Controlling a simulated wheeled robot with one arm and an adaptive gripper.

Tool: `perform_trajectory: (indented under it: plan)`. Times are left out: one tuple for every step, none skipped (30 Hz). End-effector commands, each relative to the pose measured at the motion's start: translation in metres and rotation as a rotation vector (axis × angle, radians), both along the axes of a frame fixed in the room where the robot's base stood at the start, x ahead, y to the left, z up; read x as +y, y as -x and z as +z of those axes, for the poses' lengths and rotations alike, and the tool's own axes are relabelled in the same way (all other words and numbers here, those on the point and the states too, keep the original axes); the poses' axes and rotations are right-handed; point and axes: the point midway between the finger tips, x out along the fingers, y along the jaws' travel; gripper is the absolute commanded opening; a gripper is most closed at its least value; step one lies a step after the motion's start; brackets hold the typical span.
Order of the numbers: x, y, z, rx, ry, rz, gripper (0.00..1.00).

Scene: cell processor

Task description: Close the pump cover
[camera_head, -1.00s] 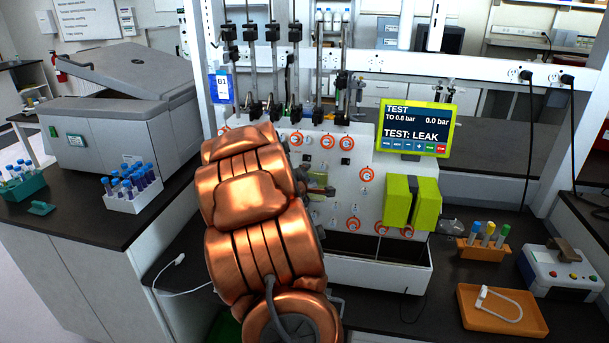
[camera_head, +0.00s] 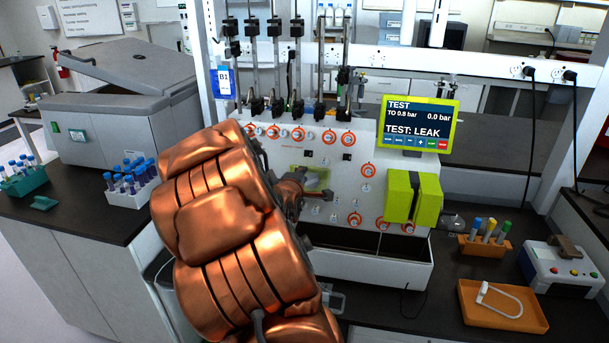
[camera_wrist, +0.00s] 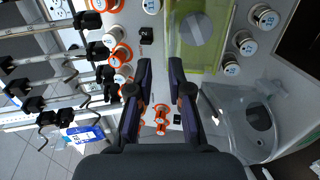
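The pump cover appears as a translucent yellow-green panel (camera_wrist: 212,58) over a round grey part, at the top of the wrist view. In the head view, a greenish translucent patch (camera_head: 318,176) shows on the white front of the cell processor (camera_head: 350,190), partly hidden by my gripper. I cannot tell how far the cover is swung open. My gripper (camera_wrist: 158,66) has its two dark fingers apart with nothing held between them. Its tips lie just beside the cover's edge. In the head view my gripper (camera_head: 318,192) is at the processor's front, mostly behind my copper arm.
Orange-ringed valves (camera_head: 348,138) dot the panel around the cover. A clear dome (camera_wrist: 245,120) stands at the lower right of the wrist view. A yellow-green block (camera_head: 428,200) juts out at the right. The test screen (camera_head: 416,125) reads "TEST: LEAK".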

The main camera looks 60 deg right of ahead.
Motion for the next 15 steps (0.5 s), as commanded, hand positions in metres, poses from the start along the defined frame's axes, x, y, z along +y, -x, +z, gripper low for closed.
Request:
perform_trajectory:
  plan:
    - [0.0047, 0.0006, 0.0011, 0.001, 0.0, 0.002, 0.19]
    - [0.0067, 0.0012, 0.0014, 0.0, -0.001, 0.002, 0.19]
    - [0.0087, 0.0021, 0.0019, 0.0, -0.001, 0.001, 0.19]
    - [0.0098, 0.0026, 0.0021, -0.001, -0.001, 0.001, 0.19]
    - [0.0108, 0.0031, 0.0022, -0.001, -0.001, 0.0, 0.19]
    - [0.0118, 0.0037, 0.0022, -0.001, -0.002, -0.001, 0.19]
    - [0.0123, 0.004, 0.0021, -0.001, -0.002, -0.001, 0.19]
    - [0.0127, 0.0042, 0.002, -0.001, -0.003, -0.001, 0.19]
    - [0.0129, 0.0044, 0.0018, -0.001, -0.003, -0.001, 0.19]
    - [0.013, 0.0045, 0.0016, -0.001, -0.004, -0.001, 0.19]
    - [0.0131, 0.0045, 0.0013, 0.0, -0.004, -0.002, 0.19]
    - [0.013, 0.0045, 0.0012, 0.0, -0.004, -0.002, 0.19]
    - [0.013, 0.0046, 0.001, 0.0, -0.005, -0.002, 0.19]
    - [0.013, 0.0046, 0.0009, 0.0, -0.005, -0.002, 0.19]
    - [0.013, 0.0046, 0.0008, 0.0, -0.005, -0.002, 0.19]
